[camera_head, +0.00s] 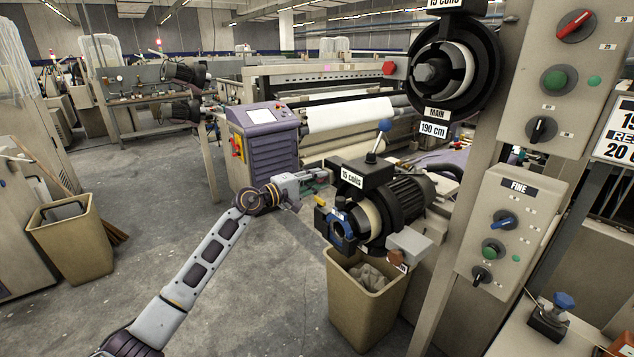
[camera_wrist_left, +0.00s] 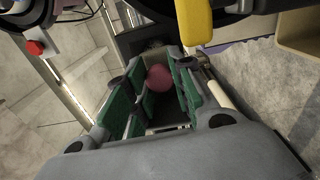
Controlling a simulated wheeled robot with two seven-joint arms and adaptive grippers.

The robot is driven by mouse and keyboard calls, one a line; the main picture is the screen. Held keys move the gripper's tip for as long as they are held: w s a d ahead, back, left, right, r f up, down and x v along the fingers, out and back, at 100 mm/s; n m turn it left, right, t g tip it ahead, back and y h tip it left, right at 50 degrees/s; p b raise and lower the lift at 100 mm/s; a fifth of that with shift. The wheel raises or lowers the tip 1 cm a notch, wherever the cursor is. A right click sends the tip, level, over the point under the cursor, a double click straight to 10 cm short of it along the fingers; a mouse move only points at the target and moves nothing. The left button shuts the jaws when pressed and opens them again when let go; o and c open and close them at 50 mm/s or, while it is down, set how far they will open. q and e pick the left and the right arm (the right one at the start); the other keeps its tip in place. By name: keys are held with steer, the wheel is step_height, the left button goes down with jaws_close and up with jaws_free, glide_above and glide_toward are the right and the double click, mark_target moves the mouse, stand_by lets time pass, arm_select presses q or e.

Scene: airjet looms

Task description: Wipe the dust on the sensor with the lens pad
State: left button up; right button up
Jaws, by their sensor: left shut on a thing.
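My left gripper (camera_head: 316,181) is in front of the lower yarn feeder (camera_head: 398,200) labelled "15 coils", with its fingers pointing right towards the feeder's upper left side. In the left wrist view its green-padded fingers (camera_wrist_left: 153,98) are shut on a small round pinkish-red thing, which I take to be the lens pad (camera_wrist_left: 159,77). A dark block (camera_wrist_left: 140,42) lies just beyond the fingertips. I cannot tell for sure which part is the sensor, and no dust can be made out. My right gripper is not in view.
A yellow piece (camera_wrist_left: 196,22) juts close beside the fingers, by the feeder's blue ring (camera_head: 342,232). A bin with crumpled cloth (camera_head: 352,310) stands under the feeder. The FINE control box (camera_head: 508,235) and post are at right. Open floor lies left, near another bin (camera_head: 75,245).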

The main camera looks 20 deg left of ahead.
arm_select(q)
steer(key=shift+r, duration=0.15)
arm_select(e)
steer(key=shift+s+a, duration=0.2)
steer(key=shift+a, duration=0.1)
arm_select(q)
steer(key=shift+r, duration=0.6)
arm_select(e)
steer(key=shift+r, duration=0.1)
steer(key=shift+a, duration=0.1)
